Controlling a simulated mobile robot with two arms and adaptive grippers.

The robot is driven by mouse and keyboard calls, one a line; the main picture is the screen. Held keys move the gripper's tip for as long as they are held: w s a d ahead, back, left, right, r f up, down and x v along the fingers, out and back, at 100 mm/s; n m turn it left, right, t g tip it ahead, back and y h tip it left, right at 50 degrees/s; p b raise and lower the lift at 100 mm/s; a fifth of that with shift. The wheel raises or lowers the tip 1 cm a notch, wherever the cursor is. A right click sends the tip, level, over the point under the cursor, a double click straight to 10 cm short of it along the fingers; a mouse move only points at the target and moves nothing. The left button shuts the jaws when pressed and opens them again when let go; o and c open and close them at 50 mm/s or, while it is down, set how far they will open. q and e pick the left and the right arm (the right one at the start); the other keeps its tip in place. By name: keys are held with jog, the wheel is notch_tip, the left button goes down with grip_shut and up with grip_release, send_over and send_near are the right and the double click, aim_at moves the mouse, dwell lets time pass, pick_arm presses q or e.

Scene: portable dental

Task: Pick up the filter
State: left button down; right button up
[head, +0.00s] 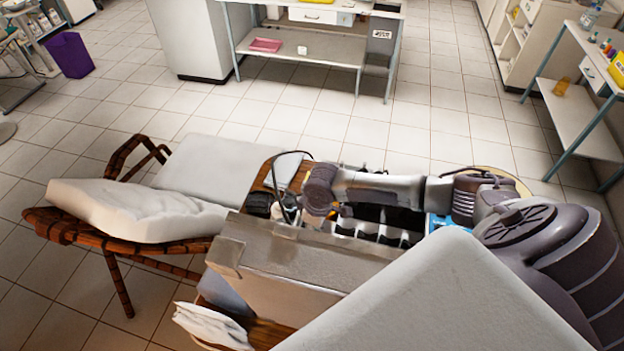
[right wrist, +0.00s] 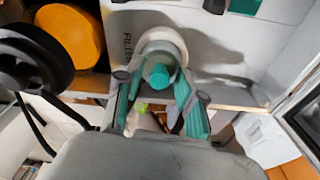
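In the right wrist view, a round white piece with a teal middle, which I take to be the filter (right wrist: 160,72), sits at a grey panel (right wrist: 215,25). Lettering that seems to read "FILTER" is printed on the panel just left of it. My right gripper (right wrist: 158,100) is open, with its teal-padded fingers apart on the left and right of the piece's near end. I cannot tell whether they touch it. In the head view my right arm reaches in from the right over the case; its fingers and the filter cannot be made out there. My left gripper is not in view.
A large grey metal case (head: 290,268) stands in front of my right arm, with dark compartments behind it. A wooden chair with a white cushion (head: 135,211) is at left. In the right wrist view, a black round part (right wrist: 35,55) and an orange disc (right wrist: 70,38) lie upper left.

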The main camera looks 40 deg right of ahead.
grip_shut()
